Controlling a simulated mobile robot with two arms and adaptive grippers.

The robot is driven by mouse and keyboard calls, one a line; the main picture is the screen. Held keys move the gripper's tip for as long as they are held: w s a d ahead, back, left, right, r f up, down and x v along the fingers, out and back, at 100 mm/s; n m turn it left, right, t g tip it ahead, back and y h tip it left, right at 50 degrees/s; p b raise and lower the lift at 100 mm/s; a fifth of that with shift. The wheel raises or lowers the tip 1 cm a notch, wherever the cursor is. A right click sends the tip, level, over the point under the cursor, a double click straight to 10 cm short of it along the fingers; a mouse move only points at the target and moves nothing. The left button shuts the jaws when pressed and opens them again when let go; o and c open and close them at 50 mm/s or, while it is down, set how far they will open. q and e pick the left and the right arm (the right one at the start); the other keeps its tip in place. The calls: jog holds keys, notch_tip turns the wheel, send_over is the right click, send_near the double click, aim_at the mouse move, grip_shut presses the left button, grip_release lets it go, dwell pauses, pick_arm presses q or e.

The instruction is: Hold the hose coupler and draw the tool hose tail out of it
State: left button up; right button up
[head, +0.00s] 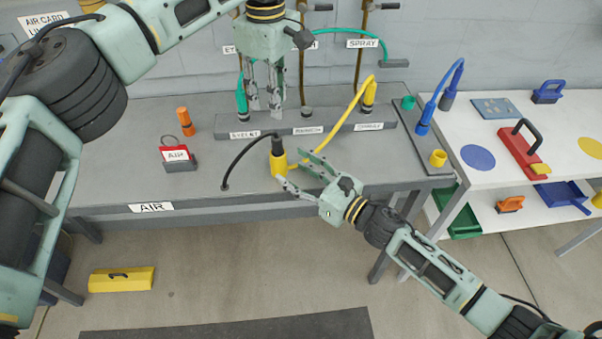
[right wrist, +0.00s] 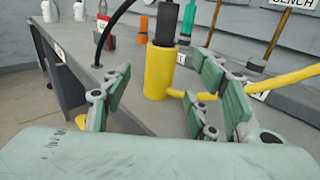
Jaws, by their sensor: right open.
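The hose coupler, a yellow cylinder (head: 278,163), stands upright on the grey bench; it also shows in the right wrist view (right wrist: 159,72). A dark grey plug (right wrist: 166,24) sits in its top, with a black hose (head: 243,150) curving from there down to the bench. A yellow hose (head: 335,130) meets the coupler low on its side. I cannot tell for sure which is the tool hose tail. My right gripper (head: 292,170) is open, its fingers spread just short of the coupler, nothing between them. My left gripper (head: 264,106) points down behind the coupler, fingers apart and seemingly empty.
A green-handled tool (head: 242,100) stands close beside my left gripper. The yellow hose runs to a yellow tool (head: 369,95) on the labelled rack (head: 300,120). The bench front is mostly clear.

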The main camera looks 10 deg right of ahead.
aim_at(285, 164)
jog(key=x, duration=0.5)
jog(key=shift+w, duration=0.2)
jog(key=shift+w+a, duration=0.3)
jog(key=shift+a, duration=0.2)
